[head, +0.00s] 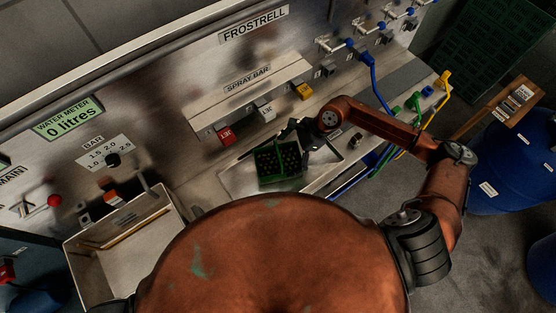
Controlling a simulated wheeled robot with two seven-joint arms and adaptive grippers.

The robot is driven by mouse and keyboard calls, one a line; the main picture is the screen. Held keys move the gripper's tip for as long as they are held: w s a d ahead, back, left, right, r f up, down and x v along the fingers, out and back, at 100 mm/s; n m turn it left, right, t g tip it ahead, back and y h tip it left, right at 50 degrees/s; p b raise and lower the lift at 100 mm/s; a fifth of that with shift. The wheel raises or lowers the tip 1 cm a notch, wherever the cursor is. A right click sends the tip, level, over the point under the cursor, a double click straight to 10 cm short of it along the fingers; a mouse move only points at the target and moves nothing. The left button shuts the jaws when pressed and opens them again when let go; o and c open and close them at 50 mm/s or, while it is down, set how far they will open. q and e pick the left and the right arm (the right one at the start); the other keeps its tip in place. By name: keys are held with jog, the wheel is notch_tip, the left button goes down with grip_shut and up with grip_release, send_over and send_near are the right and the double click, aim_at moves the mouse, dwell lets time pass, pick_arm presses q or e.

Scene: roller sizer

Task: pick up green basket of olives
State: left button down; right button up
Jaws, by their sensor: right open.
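The green basket of olives (264,168) sits on a pale tray (236,181) on the metal bench. Dark round olives show inside its green frame. My right gripper (294,134) reaches in from the right at the basket's upper right edge. It is open, with its dark fingers close to the rim; I cannot tell whether they touch it. My own body hides the front of the bench. My left gripper is not in view.
Blue (367,75), green and yellow hoses hang at the right, near blue barrels (505,165).

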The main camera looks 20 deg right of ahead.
aim_at(273, 162)
jog(key=shift+w+p+x, duration=0.25)
jog(key=shift+p+x, duration=0.2)
jog(key=shift+x, duration=0.65)
jog(key=shift+p+x, duration=0.35)
jog(key=shift+x, duration=0.85)
jog(key=shift+f, duration=0.55)
jog(key=c, duration=1.5)
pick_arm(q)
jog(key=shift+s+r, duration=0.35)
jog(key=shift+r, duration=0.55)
pick_arm(e)
jog(key=shift+w+r, duration=0.1)
jog(key=c, duration=0.3)
